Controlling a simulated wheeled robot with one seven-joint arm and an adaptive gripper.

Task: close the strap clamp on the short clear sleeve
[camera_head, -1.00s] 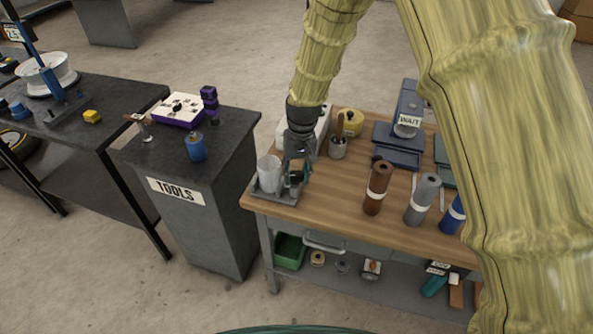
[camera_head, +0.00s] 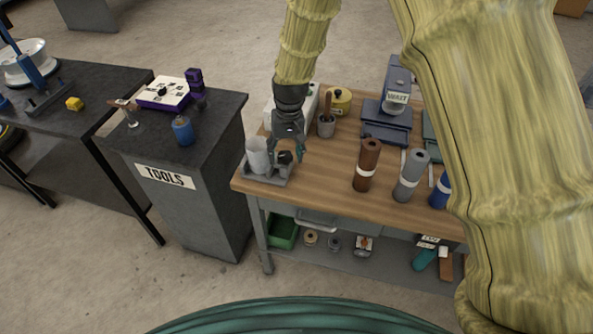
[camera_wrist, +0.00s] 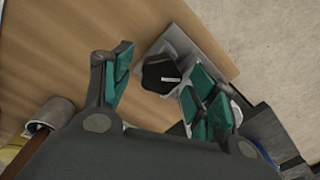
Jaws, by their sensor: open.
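The short clear sleeve (camera_head: 258,154) looks like a whitish, see-through upright cylinder. It stands in a grey holder (camera_head: 266,179) at the left front corner of the wooden bench. A small black part (camera_head: 284,157) sits right of the sleeve in the same holder; it shows in the wrist view as a black block with a pale label (camera_wrist: 160,74). I cannot tell whether it is the strap clamp's lever. My gripper (camera_head: 290,156) is open above the holder, with teal pads (camera_wrist: 162,86) on either side of the black block in the wrist view, apart from it.
Brown (camera_head: 367,166), grey (camera_head: 411,176) and blue rolls stand to the right on the bench (camera_head: 320,185). A cup with a tool (camera_head: 326,125) and a yellow tin (camera_head: 340,101) stand behind my gripper. A tools cabinet (camera_head: 190,200) is to the left, across a gap.

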